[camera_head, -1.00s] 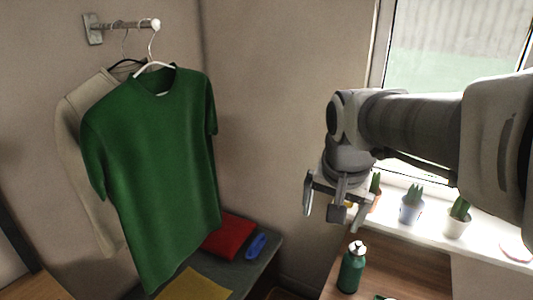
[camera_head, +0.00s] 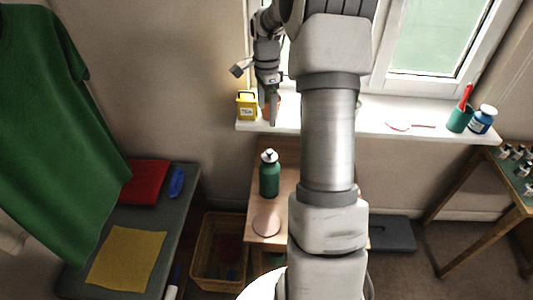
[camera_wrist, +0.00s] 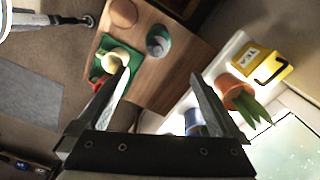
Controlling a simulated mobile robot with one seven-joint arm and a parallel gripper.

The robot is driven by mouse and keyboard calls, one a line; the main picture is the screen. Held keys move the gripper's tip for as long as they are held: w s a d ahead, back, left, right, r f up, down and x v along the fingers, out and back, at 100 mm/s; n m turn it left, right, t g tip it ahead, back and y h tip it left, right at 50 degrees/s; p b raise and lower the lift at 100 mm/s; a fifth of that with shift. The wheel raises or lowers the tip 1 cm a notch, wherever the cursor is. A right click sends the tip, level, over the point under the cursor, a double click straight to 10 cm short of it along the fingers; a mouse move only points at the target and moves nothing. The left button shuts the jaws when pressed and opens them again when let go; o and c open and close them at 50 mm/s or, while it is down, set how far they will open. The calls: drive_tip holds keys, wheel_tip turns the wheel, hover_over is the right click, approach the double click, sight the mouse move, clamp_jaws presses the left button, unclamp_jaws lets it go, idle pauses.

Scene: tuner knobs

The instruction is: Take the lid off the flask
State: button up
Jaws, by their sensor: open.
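The green flask (camera_head: 269,180) stands upright on a small wooden table in the head view. Its silvery lid (camera_head: 269,156) is on top. In the wrist view the flask (camera_wrist: 158,35) appears from above as a dark green round shape with a greyish top, beyond the gap between the fingers. My gripper (camera_wrist: 160,74) is open, with nothing between its fingers. In the head view my gripper (camera_head: 267,106) is by the window sill, above and behind the flask and apart from it.
A yellow tea tin (camera_head: 247,105) and a terracotta plant pot (camera_wrist: 233,90) stand on the sill near my gripper. A round coaster (camera_head: 266,224) lies in front of the flask. A pale yellow round object (camera_wrist: 118,60) sits on green beside it. A basket (camera_head: 218,262) stands left of the table.

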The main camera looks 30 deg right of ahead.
hover_over(270, 151)
drive_tip(key=f, duration=1.1)
drive_tip(key=shift+w+a+f, duration=0.35)
drive_tip(key=shift+f, duration=0.05)
drive_tip(key=shift+s+d+f+p, duration=0.15)
drive_tip(key=shift+f+p, duration=0.05)
drive_tip(key=shift+f, duration=1.2)
drive_tip(key=shift+s+d+f+p, duration=0.15)
drive_tip(key=shift+f, duration=1.2)
drive_tip(key=c, duration=1.4)
